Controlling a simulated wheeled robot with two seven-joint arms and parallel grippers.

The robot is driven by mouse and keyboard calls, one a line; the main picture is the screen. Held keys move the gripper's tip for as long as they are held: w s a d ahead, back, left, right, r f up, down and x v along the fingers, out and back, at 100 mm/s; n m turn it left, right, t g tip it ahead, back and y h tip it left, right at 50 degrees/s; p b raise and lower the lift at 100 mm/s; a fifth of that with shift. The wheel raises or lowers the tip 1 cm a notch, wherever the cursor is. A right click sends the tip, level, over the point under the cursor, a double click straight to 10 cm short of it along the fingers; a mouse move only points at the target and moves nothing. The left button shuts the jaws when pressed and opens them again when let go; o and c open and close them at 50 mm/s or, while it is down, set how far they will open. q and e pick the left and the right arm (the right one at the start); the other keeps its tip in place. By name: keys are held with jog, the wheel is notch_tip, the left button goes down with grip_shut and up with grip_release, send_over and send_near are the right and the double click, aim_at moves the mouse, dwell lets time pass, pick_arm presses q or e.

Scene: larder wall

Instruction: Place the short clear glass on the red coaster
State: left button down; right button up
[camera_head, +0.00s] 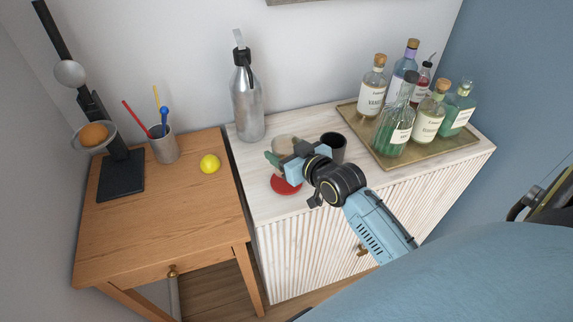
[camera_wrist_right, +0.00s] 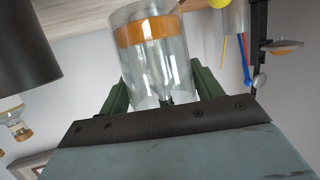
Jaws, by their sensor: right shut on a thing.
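The short clear glass (camera_wrist_right: 158,65) is between the green fingers of my right gripper (camera_wrist_right: 160,85) in the right wrist view, with an orange band showing on or through it. In the head view my right gripper (camera_head: 284,154) is over the white cabinet top, shut on the glass (camera_head: 283,144), which is partly hidden by the gripper. The red coaster (camera_head: 284,187) lies on the cabinet just nearer than the gripper, partly covered by it. I cannot tell whether the glass touches the cabinet. My left gripper is not in view.
A dark cup (camera_head: 333,146) stands close right of the gripper. A silver bottle (camera_head: 247,105) stands behind left. A brass tray (camera_head: 441,154) of bottles fills the right. A wooden table (camera_head: 163,222) at left holds a yellow ball (camera_head: 210,164), a utensil cup (camera_head: 164,148) and a black stand (camera_head: 121,176).

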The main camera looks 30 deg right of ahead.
jog(key=shift+f, duration=2.05)
jog(key=shift+f+b, duration=0.15)
jog(key=shift+b, duration=0.15)
jog(key=o, duration=1.3)
jog(key=v, duration=1.2)
jog(key=shift+p, duration=0.35)
